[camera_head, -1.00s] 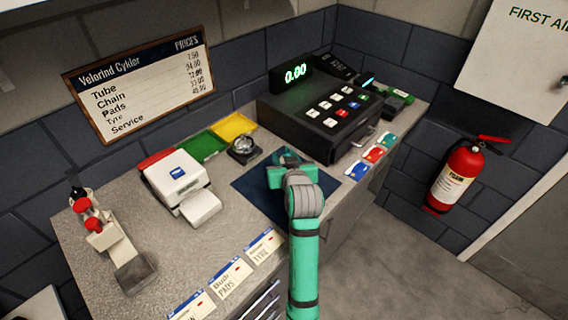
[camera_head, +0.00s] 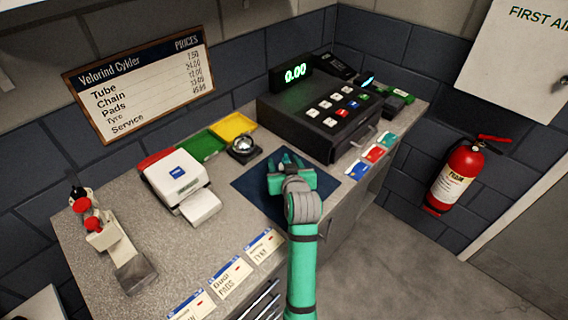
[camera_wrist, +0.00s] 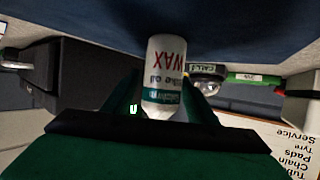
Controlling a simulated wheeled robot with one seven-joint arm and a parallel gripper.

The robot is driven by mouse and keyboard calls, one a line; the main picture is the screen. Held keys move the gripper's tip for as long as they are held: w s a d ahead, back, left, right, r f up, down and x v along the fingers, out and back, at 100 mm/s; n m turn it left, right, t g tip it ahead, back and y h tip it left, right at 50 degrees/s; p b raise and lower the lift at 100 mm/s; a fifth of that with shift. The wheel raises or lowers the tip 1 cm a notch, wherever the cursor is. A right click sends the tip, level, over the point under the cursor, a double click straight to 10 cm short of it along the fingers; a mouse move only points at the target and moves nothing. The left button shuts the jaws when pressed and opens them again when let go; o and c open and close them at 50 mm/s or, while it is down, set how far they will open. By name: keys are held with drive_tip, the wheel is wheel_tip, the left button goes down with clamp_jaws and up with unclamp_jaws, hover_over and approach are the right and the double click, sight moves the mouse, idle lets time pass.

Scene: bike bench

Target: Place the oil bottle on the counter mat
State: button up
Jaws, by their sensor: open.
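The oil bottle (camera_wrist: 165,72) is white with a red "WAX" label and a teal band. In the wrist view, which is upside down, it stands upright with its base at the dark blue counter mat (camera_wrist: 90,28). My gripper (camera_wrist: 160,98) is open, with one green finger on each side of the bottle. Whether a finger still touches it I cannot tell. In the head view my gripper (camera_head: 289,165) is low over the mat (camera_head: 255,189), and the bottle is hidden or too small to make out there.
A black cash register (camera_head: 320,115) stands just behind and right of the mat. A bell (camera_head: 243,148), a card terminal (camera_head: 178,180) and coloured trays (camera_head: 205,145) are to the left. Cards (camera_head: 372,153) lie right, price tags (camera_head: 232,275) along the front edge.

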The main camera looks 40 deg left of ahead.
drive_tip(key=v, duration=1.1)
drive_tip(key=shift+s+d, duration=0.3)
drive_tip(key=shift+w, duration=0.1)
